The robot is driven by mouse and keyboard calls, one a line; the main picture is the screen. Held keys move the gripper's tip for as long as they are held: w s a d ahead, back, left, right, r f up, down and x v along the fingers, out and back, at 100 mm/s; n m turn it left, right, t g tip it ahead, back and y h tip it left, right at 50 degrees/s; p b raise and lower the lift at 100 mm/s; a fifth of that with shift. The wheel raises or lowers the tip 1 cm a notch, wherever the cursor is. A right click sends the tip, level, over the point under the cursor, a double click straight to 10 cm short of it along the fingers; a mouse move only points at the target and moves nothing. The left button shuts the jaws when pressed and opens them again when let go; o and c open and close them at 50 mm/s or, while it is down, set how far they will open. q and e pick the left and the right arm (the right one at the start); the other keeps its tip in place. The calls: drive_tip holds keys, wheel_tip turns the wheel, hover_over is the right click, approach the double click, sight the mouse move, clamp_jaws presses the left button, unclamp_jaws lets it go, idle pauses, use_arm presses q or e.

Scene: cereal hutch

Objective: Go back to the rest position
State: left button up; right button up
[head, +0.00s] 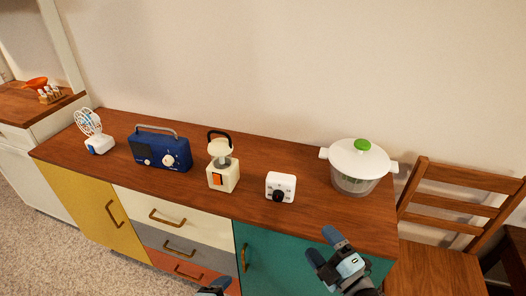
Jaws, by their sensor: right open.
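My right gripper (325,247) is in the lower right of the head view, in front of the sideboard's teal door. Its two dark blue fingers are apart and nothing is between them. My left gripper (215,287) only just shows at the bottom edge, in front of the drawers. Most of it is cut off, so its jaws cannot be made out. Neither gripper appears to touch anything.
A wooden chair (440,265) stands right. A hutch (40,125) with an orange funnel (35,83) stands left.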

use_arm(q)
drive_tip(key=s+a+f+n+y, duration=0.1)
drive_tip(key=s+a+f+n, duration=0.35)
drive_tip(key=n, duration=0.35)
drive_tip(key=s+a+f+n+y, duration=0.1)
drive_tip(key=s+a+f+n, duration=0.2)
drive_tip(key=a+n, duration=0.4)
use_arm(e)
drive_tip(key=s+d+f+m+g+h, duration=0.3)
drive_tip(key=s+f+m, duration=0.5)
drive_tip(key=m, duration=0.1)
drive_tip(key=s+d+f+m+g+h, duration=0.2)
drive_tip(key=s+f+m+g+h, duration=0.15)
drive_tip(key=s+f+m, duration=0.55)
use_arm(q)
wheel_tip(320, 180, up, 13)
drive_tip(key=p, duration=1.5)
drive_tip(key=shift+s+d+r, duration=0.15)
drive_tip(key=shift+r, duration=0.05)
use_arm(e)
wheel_tip(320, 180, up, 15)
drive_tip(key=t, duration=0.1)
drive_tip(key=shift+w+d+r, duration=0.15)
drive_tip(key=shift+w+d, duration=0.15)
drive_tip(key=shift+d, duration=0.15)
drive_tip(key=shift+h, duration=0.25)
